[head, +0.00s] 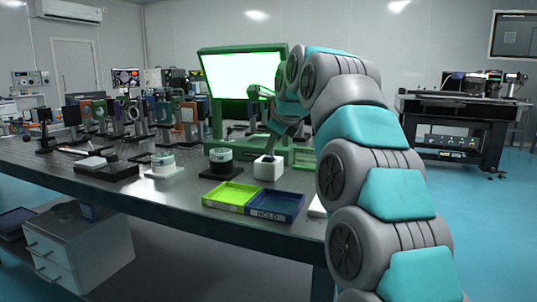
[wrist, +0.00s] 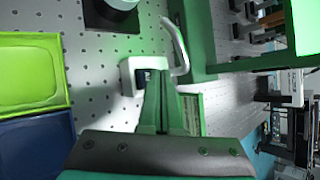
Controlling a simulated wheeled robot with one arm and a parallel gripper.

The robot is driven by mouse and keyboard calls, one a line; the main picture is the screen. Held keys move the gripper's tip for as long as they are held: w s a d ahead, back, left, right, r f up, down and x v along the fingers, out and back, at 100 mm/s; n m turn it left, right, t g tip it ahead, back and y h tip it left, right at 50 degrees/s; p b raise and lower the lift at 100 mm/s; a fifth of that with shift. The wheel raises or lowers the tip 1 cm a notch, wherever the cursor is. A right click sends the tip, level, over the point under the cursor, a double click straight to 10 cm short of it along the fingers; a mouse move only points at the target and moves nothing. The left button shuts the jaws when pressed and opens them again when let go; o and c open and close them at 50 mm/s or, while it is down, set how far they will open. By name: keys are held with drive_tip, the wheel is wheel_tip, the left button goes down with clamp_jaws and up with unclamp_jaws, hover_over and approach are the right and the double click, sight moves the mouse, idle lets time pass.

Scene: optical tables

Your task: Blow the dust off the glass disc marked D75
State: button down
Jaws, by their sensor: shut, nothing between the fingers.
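A pale curved tube (wrist: 180,42) rises beside the fingertips, close to the green frame. I see no readable D75 mark and cannot pick out that glass disc.
A lime tray (head: 231,196) and a blue tray (head: 275,205) marked HOLD lie near the table's front edge. A black round part (head: 221,160) and a pale round part (head: 163,163) stand to the left. The green-framed lit panel (head: 240,75) stands behind. Mounted optics crowd the back left.

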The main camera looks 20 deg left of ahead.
sight(271, 158)
drive_tip(key=shift+r, duration=0.25)
drive_tip(key=shift+r+p, duration=1.95)
drive_tip(key=shift+r, duration=0.55)
drive_tip(key=shift+f, duration=0.1)
